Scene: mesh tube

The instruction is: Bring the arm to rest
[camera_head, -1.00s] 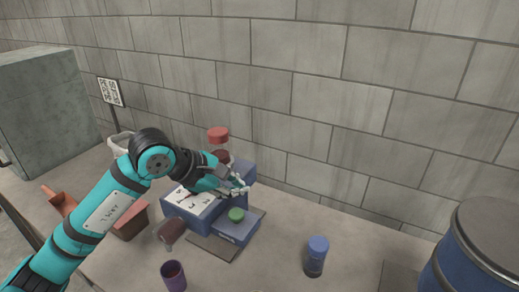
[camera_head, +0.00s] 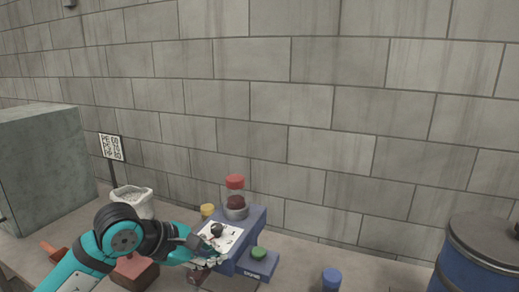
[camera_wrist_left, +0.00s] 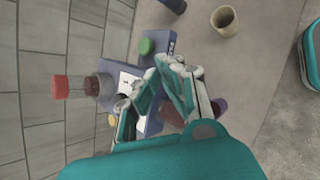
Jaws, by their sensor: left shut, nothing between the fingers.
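My left arm comes in from the lower left in the head view. Its gripper (camera_head: 212,260) is shut and empty, close to the front left of a blue machine (camera_head: 256,226). In the left wrist view the same gripper (camera_wrist_left: 160,85) shows in front of the machine (camera_wrist_left: 154,124); I cannot tell whether it touches. The machine carries a white panel with a black knob (camera_head: 217,229), a green button (camera_head: 258,252) and a yellow button (camera_head: 207,210). A red-capped clear jar (camera_head: 235,192) with dark contents stands at its back. My right gripper is not in view.
A blue-capped container (camera_head: 331,279) stands to the right, near a large blue drum (camera_head: 478,255). A white sack (camera_head: 134,199), a code sign (camera_head: 111,147) and a grey block (camera_head: 42,165) are at left. A reddish box (camera_head: 135,270) sits behind my arm. A block wall closes the back.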

